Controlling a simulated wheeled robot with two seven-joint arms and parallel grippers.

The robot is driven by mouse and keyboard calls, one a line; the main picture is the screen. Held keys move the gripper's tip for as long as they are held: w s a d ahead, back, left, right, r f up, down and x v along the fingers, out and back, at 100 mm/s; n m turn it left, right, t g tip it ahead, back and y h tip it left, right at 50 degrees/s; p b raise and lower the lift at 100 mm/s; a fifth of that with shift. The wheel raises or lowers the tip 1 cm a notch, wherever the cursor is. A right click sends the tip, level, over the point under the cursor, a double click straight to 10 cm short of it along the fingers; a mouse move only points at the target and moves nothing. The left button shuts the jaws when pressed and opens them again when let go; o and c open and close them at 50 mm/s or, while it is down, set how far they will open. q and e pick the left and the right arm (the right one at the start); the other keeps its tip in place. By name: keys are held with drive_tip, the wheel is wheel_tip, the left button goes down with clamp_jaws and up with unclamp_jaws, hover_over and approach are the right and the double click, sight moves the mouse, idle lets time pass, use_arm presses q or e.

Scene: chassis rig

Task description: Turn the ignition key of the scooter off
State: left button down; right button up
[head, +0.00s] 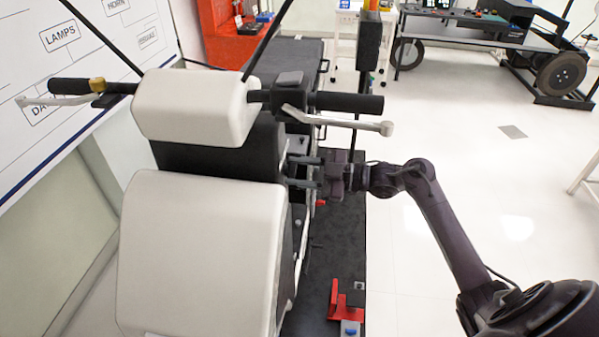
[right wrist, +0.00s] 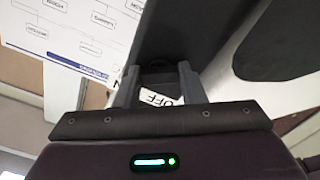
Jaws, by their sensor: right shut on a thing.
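The scooter (head: 200,255) stands in the left half of the head view, with white panels and a black middle section. My right gripper (head: 291,172) reaches in from the right, its fingers against the right side of the black section below the handlebar. In the right wrist view my right gripper (right wrist: 158,82) is shut on a small dark piece, the ignition key (right wrist: 157,68), mostly hidden between the fingers. A white label (right wrist: 160,98) reading "OFF" shows behind the fingers, with part of an "N" to its left. The key's angle is hard to tell. My left gripper is not in view.
The right handlebar grip (head: 350,103) and silver brake lever (head: 350,122) stick out just above my right gripper. A red bracket (head: 334,298) stands on the dark platform (head: 335,240) below. The floor to the right is mostly clear.

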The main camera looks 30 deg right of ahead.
use_arm(q)
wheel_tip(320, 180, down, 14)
drive_tip(key=b, duration=1.3)
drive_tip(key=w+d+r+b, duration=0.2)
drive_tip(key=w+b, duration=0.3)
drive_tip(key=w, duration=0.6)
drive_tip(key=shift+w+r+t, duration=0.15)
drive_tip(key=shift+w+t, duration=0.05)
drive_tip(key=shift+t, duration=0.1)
use_arm(e)
drive_tip(key=n, duration=1.1)
drive_tip(key=shift+n, duration=0.4)
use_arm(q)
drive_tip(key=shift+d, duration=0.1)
use_arm(e)
drive_tip(key=o, duration=1)
